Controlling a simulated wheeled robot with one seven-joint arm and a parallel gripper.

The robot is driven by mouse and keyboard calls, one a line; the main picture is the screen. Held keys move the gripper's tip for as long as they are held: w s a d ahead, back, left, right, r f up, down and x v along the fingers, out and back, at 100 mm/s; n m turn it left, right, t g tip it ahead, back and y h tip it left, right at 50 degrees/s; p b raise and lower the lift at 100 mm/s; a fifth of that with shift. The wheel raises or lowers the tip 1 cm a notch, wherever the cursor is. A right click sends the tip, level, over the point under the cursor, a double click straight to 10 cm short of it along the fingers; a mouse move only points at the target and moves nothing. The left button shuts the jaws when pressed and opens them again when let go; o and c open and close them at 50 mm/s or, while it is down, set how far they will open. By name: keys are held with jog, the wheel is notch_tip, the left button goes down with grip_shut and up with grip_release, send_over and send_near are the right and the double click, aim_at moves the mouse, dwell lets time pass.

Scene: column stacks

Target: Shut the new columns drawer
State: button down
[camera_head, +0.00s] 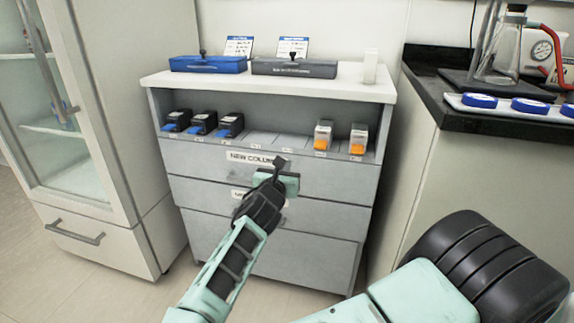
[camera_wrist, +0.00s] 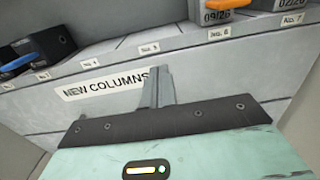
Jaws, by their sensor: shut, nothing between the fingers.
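The new columns drawer (camera_head: 200,187) is the top drawer of the grey cabinet. Its front looks about level with the drawer front below, and I see no clear gap around it. Its white "NEW COLUMNS" label also shows in the wrist view (camera_wrist: 88,88). My gripper (camera_head: 280,163) is shut and empty, in front of the drawer at the right end of the label. In the wrist view the closed fingers (camera_wrist: 157,85) cover the label's end. I cannot tell whether they touch the drawer front.
Dark cartridges (camera_head: 203,123) and orange-marked ones (camera_head: 322,134) stand on the open shelf above the drawer. Blue and dark boxes (camera_head: 208,64) sit on the white top. A glass-door cabinet (camera_head: 65,100) stands at left, and a dark-topped counter (camera_head: 460,108) at right.

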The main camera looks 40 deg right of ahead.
jog(key=p+v, duration=0.2)
jog(key=v, duration=0.9)
jog(key=s+d+f+m+g+y, duration=0.2)
jog(key=s+d+f+m+g, duration=0.1)
jog(key=s+f+m+g, duration=0.7)
jog(key=s+a+m+g+y, duration=0.35)
jog(key=s+a+y, duration=0.45)
jog(key=s+a, duration=0.45)
jog(key=s+a+r+m+t+y, duration=0.1)
jog(key=a+r+m+y, duration=0.1)
jog(key=a+r, duration=0.5)
jog(key=s+a+r+m+t+y, duration=0.2)
jog(key=a+r+y, duration=0.1)
jog(key=r, duration=0.8)
notch_tip(320, 180, up, 27)
jog(key=p, duration=2.6)
jog(key=shift+a, duration=0.15)
